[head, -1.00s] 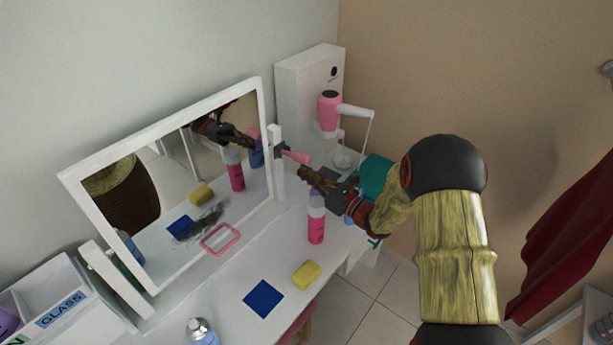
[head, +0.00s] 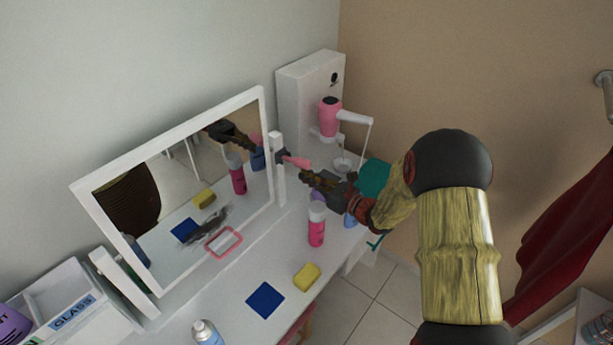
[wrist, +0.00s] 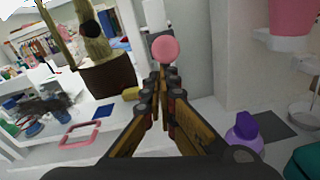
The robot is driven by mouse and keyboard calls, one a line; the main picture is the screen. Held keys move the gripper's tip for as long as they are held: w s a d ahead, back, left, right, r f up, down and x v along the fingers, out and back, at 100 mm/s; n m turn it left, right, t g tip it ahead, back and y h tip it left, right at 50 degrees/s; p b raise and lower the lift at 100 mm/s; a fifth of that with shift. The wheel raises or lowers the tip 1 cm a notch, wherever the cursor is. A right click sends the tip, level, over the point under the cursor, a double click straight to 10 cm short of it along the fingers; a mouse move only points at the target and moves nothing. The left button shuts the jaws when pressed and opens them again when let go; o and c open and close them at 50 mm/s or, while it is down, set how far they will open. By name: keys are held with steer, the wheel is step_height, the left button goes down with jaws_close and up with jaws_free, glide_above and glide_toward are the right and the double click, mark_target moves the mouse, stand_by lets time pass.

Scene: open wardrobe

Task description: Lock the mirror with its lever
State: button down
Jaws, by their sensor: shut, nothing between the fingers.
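The white-framed mirror (head: 180,180) stands tilted on the dressing table between two white posts. Its lever (head: 297,161), a pink handle on a dark pivot, sticks out from the right post (head: 278,168). In the wrist view the lever shows end-on as a pink ball (wrist: 165,49), straight beyond my fingertips. My gripper (head: 305,176) is shut and empty, just below and right of the lever in the head view. The wrist view shows its fingertips (wrist: 163,72) together just under the pink ball; I cannot tell whether they touch it.
A pink-and-white bottle (head: 316,225) stands below my gripper. A pink hair dryer (head: 330,117) hangs on a holder behind. A yellow sponge (head: 307,277), blue cloth (head: 265,300) and spray can (head: 206,333) lie or stand nearer the front. A pink frame (head: 223,242) is by the mirror.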

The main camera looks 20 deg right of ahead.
mark_target(299, 164)
step_height(299, 164, up, 5)
steer(key=g+h+p, duration=0.2)
steer(key=g+p, duration=0.1)
steer(key=p, duration=0.8)
steer(key=shift+w+a, duration=0.1)
steer(key=shift+w, duration=0.05)
steer(key=shift+w+a+r+g+h+p, duration=0.25)
steer(key=shift+r+g+h+p, duration=0.3)
steer(key=shift+p, duration=1.25)
steer(key=shift+w+a+r+g+h+p, duration=0.15)
steer(key=shift+w+r+g+h+p, duration=0.4)
steer(key=shift+p, duration=1.25)
steer(key=shift+w+a+r+g+h+p, duration=0.1)
steer(key=shift+a+r+g+h+p, duration=0.15)
steer(key=shift+r+g+p, duration=1.05)
steer(key=shift+f+t+p, duration=0.4)
steer(key=shift+f+p, duration=0.15)
steer(key=shift+p, duration=0.1)
